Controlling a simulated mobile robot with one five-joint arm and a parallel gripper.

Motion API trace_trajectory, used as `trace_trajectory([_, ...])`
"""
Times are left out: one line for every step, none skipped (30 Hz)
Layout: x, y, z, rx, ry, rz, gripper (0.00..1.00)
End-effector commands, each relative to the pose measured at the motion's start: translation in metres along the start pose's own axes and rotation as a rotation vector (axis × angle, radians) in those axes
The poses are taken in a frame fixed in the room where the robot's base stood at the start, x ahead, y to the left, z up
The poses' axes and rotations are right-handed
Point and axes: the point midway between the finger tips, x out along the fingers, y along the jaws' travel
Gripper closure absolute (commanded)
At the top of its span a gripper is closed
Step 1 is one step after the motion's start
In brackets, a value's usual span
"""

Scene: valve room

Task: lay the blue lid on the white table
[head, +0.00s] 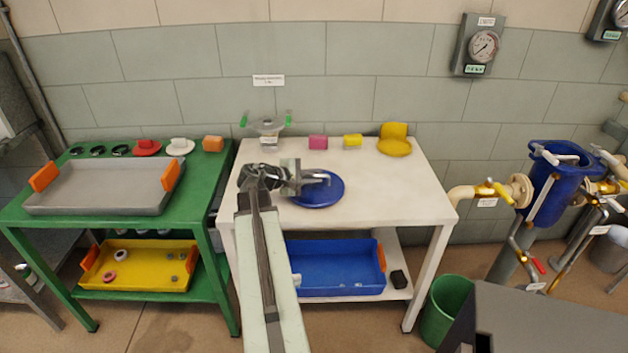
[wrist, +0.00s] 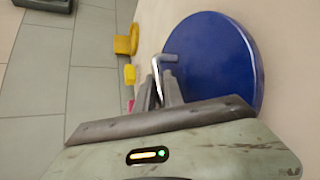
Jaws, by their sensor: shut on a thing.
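The blue lid (head: 320,190) is a round flat disc with a grey metal handle. In the head view it appears over the middle of the white table (head: 385,205). My gripper (head: 305,179) is at the lid's left side, shut on the handle. In the wrist view the lid (wrist: 212,65) fills the upper right and the jaws (wrist: 165,92) close around the bent handle. The lid looks flat and close to the tabletop; I cannot tell whether it touches.
A clear-topped device with green ends (head: 267,127), a pink block (head: 318,142), a yellow block (head: 352,140) and a yellow holder (head: 395,142) stand along the table's back. The table's right front is bare. A green table (head: 205,200) with a grey tray (head: 100,190) stands left.

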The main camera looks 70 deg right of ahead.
Motion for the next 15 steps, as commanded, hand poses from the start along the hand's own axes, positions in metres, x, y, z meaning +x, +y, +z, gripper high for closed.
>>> trace_trajectory([-0.0002,0.0012,0.0007,-0.001,-0.001,0.002,1.00])
trace_trajectory([0.0001,0.0008,0.0005,-0.001,-0.001,0.002,1.00])
trace_trajectory([0.0006,-0.0003,0.0000,-0.001,-0.001,0.002,1.00])
trace_trajectory([0.0012,-0.0013,-0.0004,-0.001,-0.001,0.002,1.00])
trace_trajectory([0.0016,-0.0021,-0.0007,-0.001,-0.002,0.002,1.00])
trace_trajectory([0.0011,-0.0016,-0.0004,0.000,-0.001,0.000,0.76])
trace_trajectory([0.0011,-0.0014,-0.0003,0.000,-0.001,0.000,0.68])
trace_trajectory([0.0011,-0.0014,-0.0003,0.000,-0.001,0.000,0.66])
trace_trajectory([0.0012,-0.0015,-0.0002,0.000,-0.001,-0.001,0.66])
trace_trajectory([0.0012,-0.0015,-0.0002,0.001,-0.001,-0.001,0.66])
trace_trajectory([0.0012,-0.0016,-0.0001,0.001,-0.001,-0.001,0.66])
trace_trajectory([0.0013,-0.0017,-0.0001,0.001,-0.001,-0.002,0.66])
trace_trajectory([0.0013,-0.0018,0.0000,0.001,-0.001,-0.002,0.66])
trace_trajectory([0.0012,-0.0016,0.0001,0.001,-0.001,-0.002,0.66])
trace_trajectory([0.0007,-0.0004,0.0007,0.001,-0.001,-0.002,0.66])
